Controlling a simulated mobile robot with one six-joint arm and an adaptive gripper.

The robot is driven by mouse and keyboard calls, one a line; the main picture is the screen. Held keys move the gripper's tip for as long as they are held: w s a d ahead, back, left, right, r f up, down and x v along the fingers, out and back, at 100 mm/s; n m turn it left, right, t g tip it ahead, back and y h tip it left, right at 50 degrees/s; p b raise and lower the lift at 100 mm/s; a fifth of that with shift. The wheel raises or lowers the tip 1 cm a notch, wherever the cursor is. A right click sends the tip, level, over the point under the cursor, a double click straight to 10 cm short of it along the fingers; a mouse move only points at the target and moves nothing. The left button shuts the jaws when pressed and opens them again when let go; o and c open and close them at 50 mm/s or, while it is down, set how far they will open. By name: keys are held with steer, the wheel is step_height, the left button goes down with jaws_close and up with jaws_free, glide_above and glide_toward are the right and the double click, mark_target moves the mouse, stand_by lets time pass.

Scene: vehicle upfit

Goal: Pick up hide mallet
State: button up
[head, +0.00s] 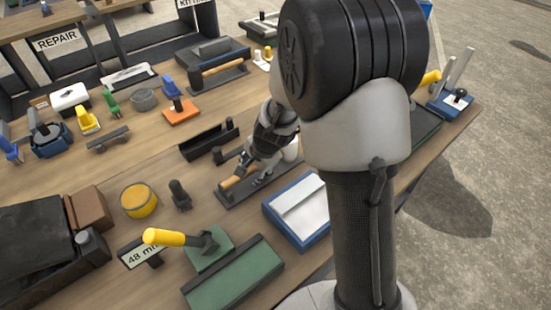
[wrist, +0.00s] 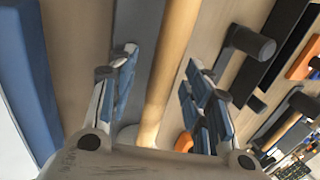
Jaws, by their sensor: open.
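A tool with a pale wooden handle, which I take for the hide mallet, lies on a dark grey tray (head: 265,186) in the head view. Part of its handle (head: 232,180) shows beside my gripper (head: 250,168). In the wrist view the handle (wrist: 174,60) runs lengthwise between the blue-padded fingers of my gripper (wrist: 161,68). The fingers are apart, with a gap on both sides of the handle.
A blue-rimmed tray (head: 298,232) lies right in front of the mallet's tray. A black open bin (head: 208,142) stands behind it. A dark upright tool (head: 180,194) and a yellow tin (head: 139,200) are to the left.

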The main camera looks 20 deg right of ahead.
steer(key=shift+r, duration=0.15)
steer(key=shift+c, duration=0.2)
jaws_close()
stand_by(0.4)
